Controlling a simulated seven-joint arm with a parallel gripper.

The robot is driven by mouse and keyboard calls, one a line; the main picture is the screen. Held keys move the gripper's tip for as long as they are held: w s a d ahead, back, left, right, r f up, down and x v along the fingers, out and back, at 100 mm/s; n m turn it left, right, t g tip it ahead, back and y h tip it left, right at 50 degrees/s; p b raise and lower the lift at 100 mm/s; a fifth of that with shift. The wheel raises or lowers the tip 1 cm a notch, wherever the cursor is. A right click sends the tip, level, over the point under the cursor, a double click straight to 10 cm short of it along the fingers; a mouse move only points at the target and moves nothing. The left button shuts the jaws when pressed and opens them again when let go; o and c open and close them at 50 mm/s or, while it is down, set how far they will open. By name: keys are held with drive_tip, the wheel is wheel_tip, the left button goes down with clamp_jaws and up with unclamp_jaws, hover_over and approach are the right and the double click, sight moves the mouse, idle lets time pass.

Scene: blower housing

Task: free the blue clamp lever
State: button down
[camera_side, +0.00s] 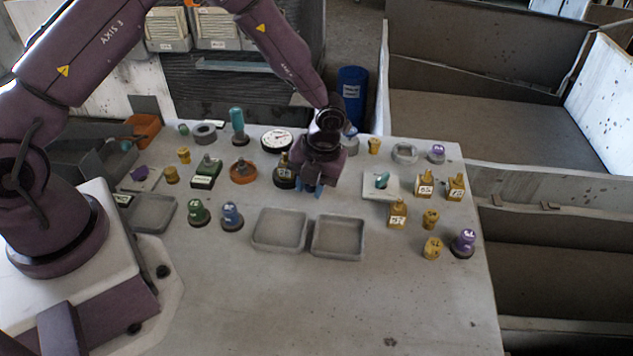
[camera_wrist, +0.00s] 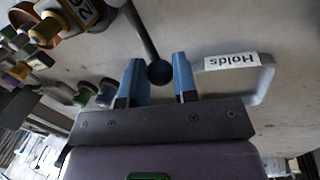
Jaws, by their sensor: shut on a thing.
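My gripper (camera_side: 309,188) is over the middle of the table, behind the two grey trays, its blue fingertips pointing down. In the wrist view my gripper (camera_wrist: 159,75) has its two blue fingers on either side of the clamp lever (camera_wrist: 143,35), a dark rod ending in a round knob. The knob sits between the fingers, and the rod runs up to the top edge of that view. The lever's colour looks dark there, and its base is out of view. In the side view I cannot make out the lever; my gripper and wrist cover that spot.
Two grey trays (camera_side: 256,240) stand in front of my gripper. A block with a dark round base (camera_side: 284,182) is close on its left. A plate with a teal lever (camera_side: 373,192) and several yellow blocks (camera_side: 397,219) are to the right. The front table area is clear.

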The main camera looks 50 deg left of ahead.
drive_tip(key=shift+a+r, duration=0.1)
idle(0.5)
drive_tip(key=c, duration=0.9)
unclamp_jaws()
drive_tip(key=shift+s, duration=0.1)
wheel_tip(320, 180, up, 13)
drive_tip(key=w+d, duration=0.1)
drive_tip(key=d, duration=0.1)
drive_tip(key=shift+w, duration=0.2)
drive_tip(key=shift+d, duration=0.1)
